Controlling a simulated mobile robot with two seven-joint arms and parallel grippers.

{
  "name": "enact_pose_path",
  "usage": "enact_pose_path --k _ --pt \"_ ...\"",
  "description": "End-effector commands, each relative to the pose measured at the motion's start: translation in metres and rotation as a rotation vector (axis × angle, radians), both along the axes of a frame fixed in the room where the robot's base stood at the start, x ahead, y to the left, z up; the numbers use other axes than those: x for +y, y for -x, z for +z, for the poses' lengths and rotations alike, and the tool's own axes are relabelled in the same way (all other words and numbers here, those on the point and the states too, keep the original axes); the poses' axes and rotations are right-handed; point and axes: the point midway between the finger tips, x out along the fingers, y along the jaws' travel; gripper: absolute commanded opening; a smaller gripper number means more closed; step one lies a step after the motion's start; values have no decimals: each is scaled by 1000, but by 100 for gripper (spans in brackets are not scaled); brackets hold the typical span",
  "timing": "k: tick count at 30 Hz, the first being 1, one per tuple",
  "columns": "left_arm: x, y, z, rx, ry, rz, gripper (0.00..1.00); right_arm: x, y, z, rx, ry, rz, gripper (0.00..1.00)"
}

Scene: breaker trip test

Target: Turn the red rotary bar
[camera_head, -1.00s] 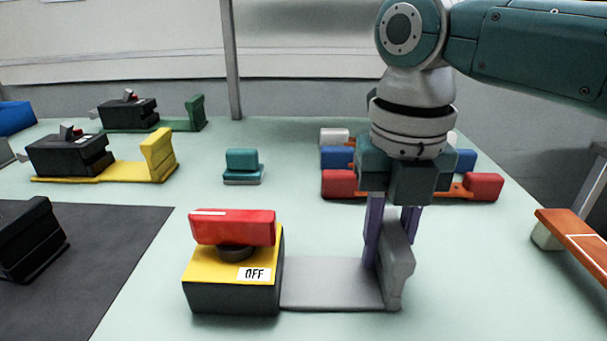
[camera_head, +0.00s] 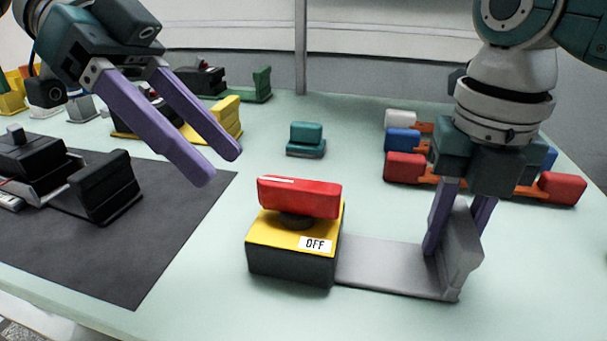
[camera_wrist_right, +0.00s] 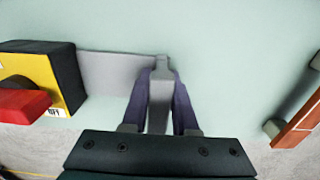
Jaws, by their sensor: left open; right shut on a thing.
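The red rotary bar (camera_head: 299,197) sits on top of a yellow and black switch box (camera_head: 292,262) with an "OFF" label. The bar lies crosswise over a dark round hub. It also shows at the left edge of the right wrist view (camera_wrist_right: 22,104). A grey base plate (camera_head: 390,266) runs from the box to an upright grey tab (camera_head: 461,252). My right gripper (camera_head: 459,243) is shut on this tab, one finger on each side, as the right wrist view also shows (camera_wrist_right: 160,92). My left gripper (camera_head: 220,168) is open and empty, above and left of the bar.
A teal block (camera_head: 306,139) stands behind the switch box. Red, blue and white blocks with orange parts (camera_head: 405,167) lie behind my right gripper. A dark mat (camera_head: 150,235) with black devices is at left. The table front of the box is clear.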

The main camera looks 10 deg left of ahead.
Motion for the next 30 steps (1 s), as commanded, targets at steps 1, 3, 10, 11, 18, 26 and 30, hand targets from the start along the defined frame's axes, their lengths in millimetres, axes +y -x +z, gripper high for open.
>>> enact_pose_path --k 1,3,10,11,18,26,30 --pt "4 -14 9 -63 -3 -18 55 0 0 0 -1 -1 -1 0" --pt "10 -28 16 -135 -12 -46 55 0 0 0 -1 -1 -1 0" --pt "12 -44 20 -230 -25 -89 55 0 0 0 -1 -1 -1 0" --pt "9 -44 17 -230 -26 -90 55 0 0 0 -1 -1 -1 0" --pt "-25 -43 -17 -226 -25 -91 55 1 0 0 -1 -2 0 0" --pt "-58 -44 -49 -228 -25 -89 55 0 0 0 -1 -1 0 0" --pt "-66 -44 -58 -228 -27 -88 55 0 0 0 -1 -1 0 0"
